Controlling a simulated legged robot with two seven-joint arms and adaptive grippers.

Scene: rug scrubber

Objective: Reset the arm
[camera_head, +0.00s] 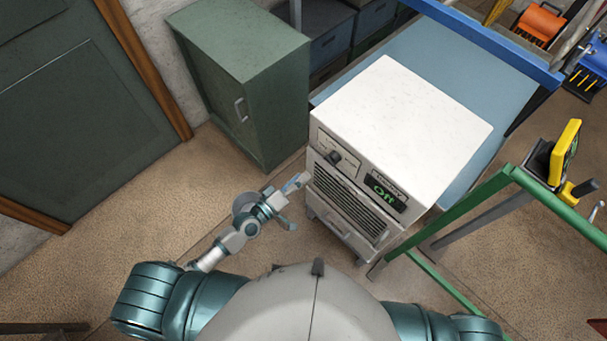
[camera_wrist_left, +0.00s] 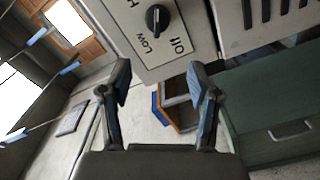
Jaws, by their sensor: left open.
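My left gripper (camera_head: 292,203) is open and empty in front of the white machine (camera_head: 405,112), at its left side in the head view. In the left wrist view the two fingers of this gripper (camera_wrist_left: 161,82) stand apart with nothing between them. A dark knob (camera_head: 334,157) is on the machine's front panel, and it shows beyond the fingers in the left wrist view (camera_wrist_left: 157,18), by the words "LOW" and "Off". The gripper looks apart from the knob. My right gripper is out of view.
A green cabinet (camera_head: 240,60) stands left of the machine. A green metal frame (camera_head: 480,200) is to its right, with a yellow-and-black tool (camera_head: 566,150) beside it. A blue-edged table (camera_head: 450,50) is behind. The brown floor (camera_head: 130,200) at left is open.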

